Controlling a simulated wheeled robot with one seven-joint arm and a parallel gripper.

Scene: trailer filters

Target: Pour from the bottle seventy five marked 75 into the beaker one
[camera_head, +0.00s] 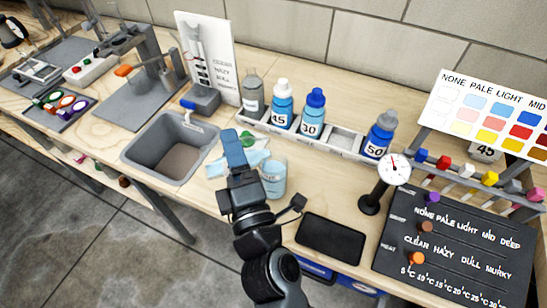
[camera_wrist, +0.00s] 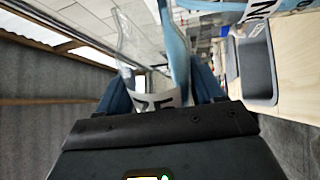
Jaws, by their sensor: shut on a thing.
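My gripper (camera_head: 235,150) has its blue fingers shut on a clear bottle (camera_wrist: 130,45), whose partly covered label looks like 75. It is tipped well over in the wrist view, between the fingers (camera_wrist: 160,95). In the head view my gripper is just left of the beaker (camera_head: 272,180) and hides most of the bottle. The beaker is pale blue with a white label. A labelled pale blue vessel at the top of the wrist view (camera_wrist: 258,10) is probably the beaker. I cannot tell whether liquid is flowing.
The grey sink (camera_head: 172,148) lies left of my gripper. Behind, a white rack (camera_head: 310,138) holds bottles marked 45 (camera_head: 281,105), 30 (camera_head: 312,115) and 50 (camera_head: 380,138). A round gauge (camera_head: 394,168) and a black plate (camera_head: 330,238) stand to the right. Pale blue cloths (camera_head: 217,165) lie nearby.

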